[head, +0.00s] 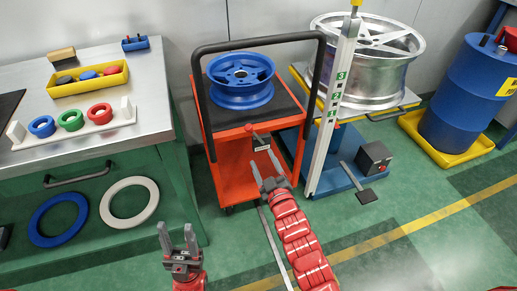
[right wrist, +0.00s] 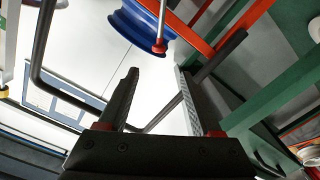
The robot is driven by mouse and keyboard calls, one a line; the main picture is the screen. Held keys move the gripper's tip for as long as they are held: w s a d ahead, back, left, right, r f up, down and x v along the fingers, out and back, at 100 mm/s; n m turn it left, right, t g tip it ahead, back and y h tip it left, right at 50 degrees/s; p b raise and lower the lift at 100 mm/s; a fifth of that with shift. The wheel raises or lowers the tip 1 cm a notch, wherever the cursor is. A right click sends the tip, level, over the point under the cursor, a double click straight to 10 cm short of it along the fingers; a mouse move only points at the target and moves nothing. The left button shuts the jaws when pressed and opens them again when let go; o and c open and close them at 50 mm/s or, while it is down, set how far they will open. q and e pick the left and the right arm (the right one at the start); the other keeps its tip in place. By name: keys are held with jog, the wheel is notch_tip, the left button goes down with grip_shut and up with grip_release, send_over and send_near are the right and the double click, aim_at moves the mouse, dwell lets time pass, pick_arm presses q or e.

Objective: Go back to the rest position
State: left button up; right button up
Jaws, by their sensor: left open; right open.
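My left gripper (head: 176,228) is at the bottom left of the head view, in front of the green bench. Its fingers point up, apart, with nothing between them. My right gripper (head: 263,160) is near the middle, in front of the red cart (head: 228,148). Its two fingers are apart and empty. In the right wrist view the same gripper (right wrist: 158,76) also shows open, with only background between the fingers. A blue wheel (head: 241,92) lies on the cart's dark top, apart from both grippers; its rim shows in the right wrist view (right wrist: 138,30).
The bench (head: 90,152) holds a yellow tray (head: 87,79) and a white stand with blue, green and red rings (head: 70,120). A silver wheel (head: 368,85) rests on a blue-based lift (head: 345,178). A blue barrel (head: 463,92) stands right. Green floor is open at lower right.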

jog(key=shift+v, duration=0.8)
